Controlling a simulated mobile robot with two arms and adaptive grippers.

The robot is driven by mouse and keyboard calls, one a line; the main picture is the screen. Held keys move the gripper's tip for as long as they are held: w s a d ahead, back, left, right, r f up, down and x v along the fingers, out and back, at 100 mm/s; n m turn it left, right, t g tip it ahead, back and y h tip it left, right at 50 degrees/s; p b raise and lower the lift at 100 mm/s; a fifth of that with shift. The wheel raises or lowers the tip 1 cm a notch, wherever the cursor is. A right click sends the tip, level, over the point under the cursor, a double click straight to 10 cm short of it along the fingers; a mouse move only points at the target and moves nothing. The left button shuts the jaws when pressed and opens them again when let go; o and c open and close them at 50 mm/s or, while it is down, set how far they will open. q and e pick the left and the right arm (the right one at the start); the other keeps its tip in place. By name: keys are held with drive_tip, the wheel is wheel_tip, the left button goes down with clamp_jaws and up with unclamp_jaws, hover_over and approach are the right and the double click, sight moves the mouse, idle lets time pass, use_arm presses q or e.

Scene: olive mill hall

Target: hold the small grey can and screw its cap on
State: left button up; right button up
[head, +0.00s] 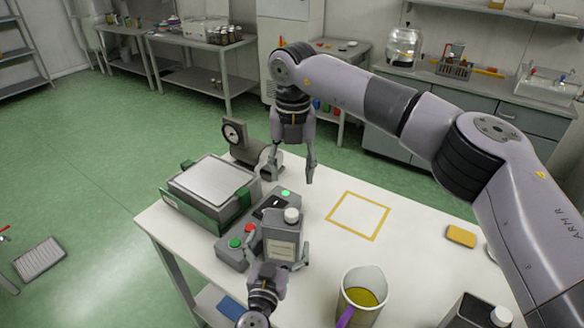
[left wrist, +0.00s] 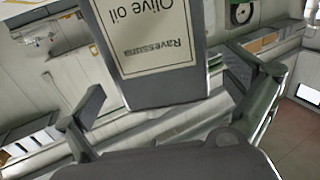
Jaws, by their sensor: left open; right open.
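The small grey can (head: 281,240), with a pale label, is in the middle of the head view, over the white table's near left part. A white cap (head: 291,214) is at its top; I cannot tell whether it is screwed down. My left gripper (head: 277,256) is open, with its fingers on both sides of the can. In the left wrist view the can (left wrist: 153,85), labelled "Olive oil", lies between the spread fingers, with gaps at both sides. My right gripper (head: 291,172) is open and empty, pointing down above the table behind the can.
A control box with buttons (head: 232,252) and a green-framed plate device (head: 205,212) stand left of the can. A gauge (head: 234,133) is behind. A jug (head: 362,284) and a dark can (head: 470,312) stand near the front. A yellow-outlined square (head: 358,196) is clear.

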use_arm(q)
drive_tip(key=v, duration=0.9)
